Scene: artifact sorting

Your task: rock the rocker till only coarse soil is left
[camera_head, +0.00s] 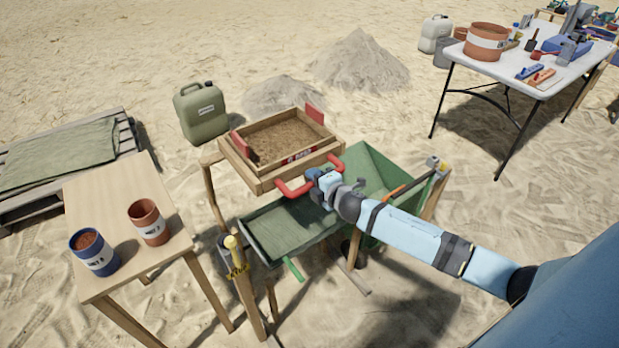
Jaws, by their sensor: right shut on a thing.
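The rocker is a wooden sieve box (262,174) with brown soil (284,140) spread across its inside. How coarse the soil is cannot be told at this size. My right gripper (314,180) is shut on the red handle, at the front of the box; my own wrist partly hides the grip. My left gripper is not in view.
A small wooden table (112,192) at the left holds a blue bucket (94,252) and a terracotta bucket (149,222). A green jerrycan (202,112) and sand piles (362,62) stand behind. A white table (535,80) with tools is at the back right.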

